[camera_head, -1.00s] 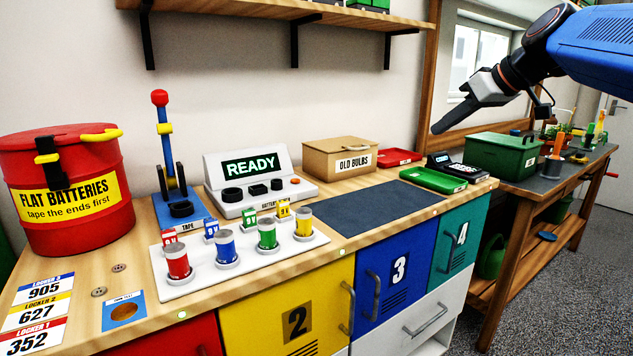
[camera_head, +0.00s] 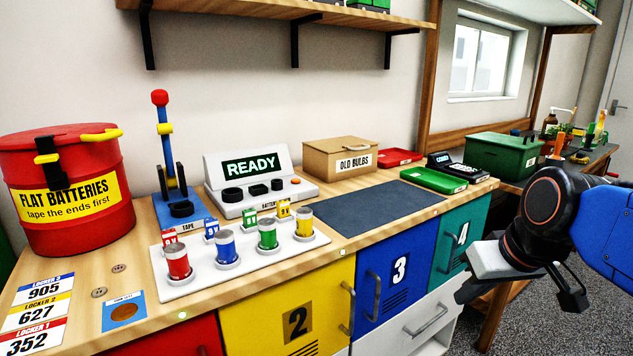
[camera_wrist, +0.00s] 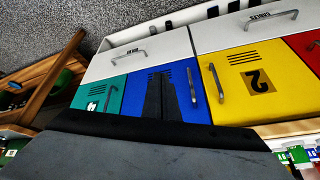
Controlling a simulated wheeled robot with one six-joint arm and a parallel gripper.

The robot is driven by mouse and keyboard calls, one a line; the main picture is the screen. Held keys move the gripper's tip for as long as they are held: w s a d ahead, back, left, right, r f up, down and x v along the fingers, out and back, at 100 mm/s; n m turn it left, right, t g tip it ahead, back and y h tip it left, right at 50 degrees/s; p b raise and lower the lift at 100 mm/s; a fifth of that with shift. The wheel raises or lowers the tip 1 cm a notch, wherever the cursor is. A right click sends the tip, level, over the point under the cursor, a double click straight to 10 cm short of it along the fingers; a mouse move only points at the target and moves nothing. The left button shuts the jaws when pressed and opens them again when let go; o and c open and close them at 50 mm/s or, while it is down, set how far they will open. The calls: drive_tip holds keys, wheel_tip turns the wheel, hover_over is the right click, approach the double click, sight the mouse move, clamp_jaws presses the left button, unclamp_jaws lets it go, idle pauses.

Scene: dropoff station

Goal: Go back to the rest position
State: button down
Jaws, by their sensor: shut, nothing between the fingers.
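My gripper (camera_head: 466,290) is at the right of the head view, in front of the teal locker door 4 (camera_head: 462,240) and the white drawer (camera_head: 420,325). Its black fingers point down and to the left, and its wrist hangs low beside the bench. In the wrist view the fingers (camera_wrist: 160,100) are together with nothing between them, in front of the blue locker door (camera_wrist: 133,92). The image there is turned, with the floor at top left. I cannot tell the exact gap between gripper and doors.
The bench holds a red flat-batteries drum (camera_head: 70,200), a battery tester reading READY (camera_head: 250,168), a white tray (camera_head: 190,285) with several coloured batteries, and an old-bulbs box (camera_head: 340,158). A wooden side table (camera_head: 500,300) stands behind my arm. Open floor (camera_head: 560,325) lies at lower right.

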drive_tip(key=s+d+f+m+h, duration=0.1)
drive_tip(key=s+f, duration=0.6)
drive_tip(key=f, duration=0.2)
drive_tip(key=shift+s+d+f, duration=0.35)
drive_tip(key=shift+s+f, duration=0.05)
